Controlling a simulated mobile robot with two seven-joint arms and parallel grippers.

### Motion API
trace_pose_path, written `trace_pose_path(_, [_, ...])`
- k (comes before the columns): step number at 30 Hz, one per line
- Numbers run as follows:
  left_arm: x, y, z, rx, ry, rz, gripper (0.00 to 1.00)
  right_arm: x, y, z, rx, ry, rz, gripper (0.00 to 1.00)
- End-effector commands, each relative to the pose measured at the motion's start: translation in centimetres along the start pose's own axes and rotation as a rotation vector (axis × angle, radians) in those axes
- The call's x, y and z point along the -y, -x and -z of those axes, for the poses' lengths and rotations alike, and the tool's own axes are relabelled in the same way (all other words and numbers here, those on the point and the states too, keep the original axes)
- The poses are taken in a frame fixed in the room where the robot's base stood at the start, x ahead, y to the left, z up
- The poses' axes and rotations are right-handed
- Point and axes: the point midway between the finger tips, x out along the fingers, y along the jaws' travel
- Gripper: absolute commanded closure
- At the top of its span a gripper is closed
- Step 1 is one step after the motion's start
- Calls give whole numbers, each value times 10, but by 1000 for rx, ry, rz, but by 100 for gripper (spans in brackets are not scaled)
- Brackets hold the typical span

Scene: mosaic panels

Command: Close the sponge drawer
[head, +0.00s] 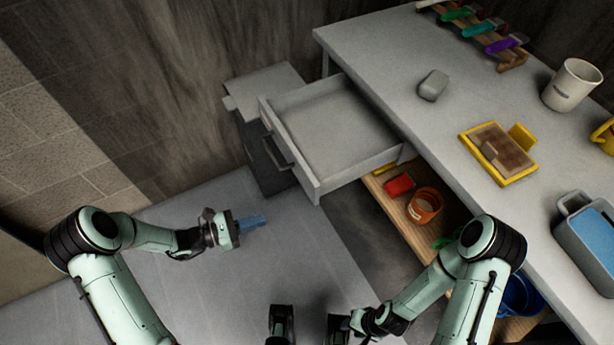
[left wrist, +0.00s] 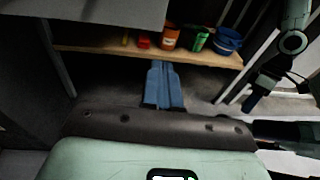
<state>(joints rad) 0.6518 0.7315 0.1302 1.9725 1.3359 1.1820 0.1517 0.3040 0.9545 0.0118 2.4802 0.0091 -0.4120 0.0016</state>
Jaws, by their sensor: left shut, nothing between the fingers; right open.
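The grey drawer (head: 312,193) is pulled out from under the worktop at its left end, and its inside looks empty. Its front panel carries a dark bar handle (head: 275,150) and faces the lower left. My left gripper (head: 252,222) is shut with nothing in it, left of and below the drawer front in the head view, apart from it. Its blue fingers also show in the left wrist view (left wrist: 164,85), pressed together. My right gripper (head: 343,325) is low in the head view, well away from the drawer; its fingers are hard to make out.
The worktop (head: 385,60) holds a grey block (head: 433,85), a yellow tray (head: 471,144), a mug (head: 571,86) and a blue-grey tub (head: 585,240). A wooden shelf (head: 408,217) below holds an orange pot (head: 424,206). A grey cabinet (head: 262,92) stands behind the drawer. Floor before it is clear.

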Motion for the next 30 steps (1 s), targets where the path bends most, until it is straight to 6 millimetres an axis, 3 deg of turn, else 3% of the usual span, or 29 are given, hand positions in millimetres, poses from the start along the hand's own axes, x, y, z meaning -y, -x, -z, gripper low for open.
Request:
trace_pose_path(3, [-31, 13, -18, 107, 0, -100, 100, -2, -8, 1, -1, 0, 0, 60])
trace_pose_path(8, [-41, 10, -30, 149, -3, -130, 100, -2, -8, 1, -1, 0, 1, 60])
trace_pose_path(24, [-52, -93, -44, 146, -2, -124, 100, -2, -11, 3, -6, 1, 2, 60])
trace_pose_path(30, [-55, -115, -47, 145, -2, -126, 100, -2, -12, 3, -8, 1, 2, 60])
